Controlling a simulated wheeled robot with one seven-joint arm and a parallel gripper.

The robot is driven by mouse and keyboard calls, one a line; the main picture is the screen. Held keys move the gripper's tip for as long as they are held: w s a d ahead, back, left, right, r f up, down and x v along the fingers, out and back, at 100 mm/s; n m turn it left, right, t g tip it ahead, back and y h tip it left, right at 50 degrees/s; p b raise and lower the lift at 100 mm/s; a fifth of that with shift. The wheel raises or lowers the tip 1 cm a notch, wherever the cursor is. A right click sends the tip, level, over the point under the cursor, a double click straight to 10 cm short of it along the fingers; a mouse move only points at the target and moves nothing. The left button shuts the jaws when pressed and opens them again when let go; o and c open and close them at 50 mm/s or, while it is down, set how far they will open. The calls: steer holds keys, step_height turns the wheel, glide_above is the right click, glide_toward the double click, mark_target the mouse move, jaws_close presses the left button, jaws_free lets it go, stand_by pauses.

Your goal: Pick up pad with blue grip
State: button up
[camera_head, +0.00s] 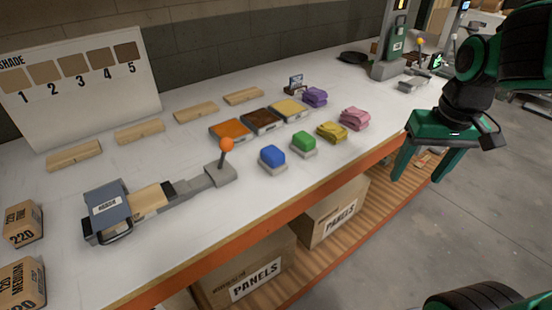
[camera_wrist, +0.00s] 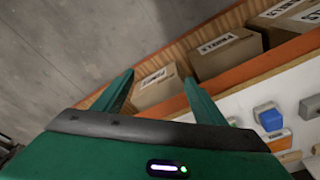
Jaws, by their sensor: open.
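The pad with the blue grip (camera_head: 272,157) sits on the white bench top near its front edge, left of the pad with the green grip (camera_head: 304,143). Its blue block stands on a light base. In the wrist view a blue-gripped block (camera_wrist: 269,116) shows at the right, beyond my fingers. My gripper (camera_head: 418,180) is open and empty, out past the bench's front edge and well to the right of the blue pad. Its two fingers (camera_wrist: 155,95) show apart in the wrist view.
Colour trays (camera_head: 230,131) lie behind the pads. A lever with an orange knob (camera_head: 226,145) stands close left of the blue pad. PANELS boxes (camera_head: 333,212) sit on the shelf below.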

steer(key=w+a+r+n+t+y, duration=0.1)
steer(key=w+a+n, duration=0.2)
steer(key=w+a, duration=0.35)
steer(key=w+a+r+n+t, duration=0.1)
steer(key=w+a+n, duration=0.15)
steer(key=a, duration=0.65)
steer(key=n+y, duration=0.2)
steer(key=n, duration=0.1)
glide_toward(274, 152)
steer(key=x, duration=0.5)
steer(key=shift+w+a+f, duration=0.15)
steer(key=shift+a+f, duration=0.05)
steer(key=shift+f, duration=0.15)
steer(key=shift+x, duration=2.9)
steer(key=shift+d, duration=0.15)
steer(key=c, duration=1.1)
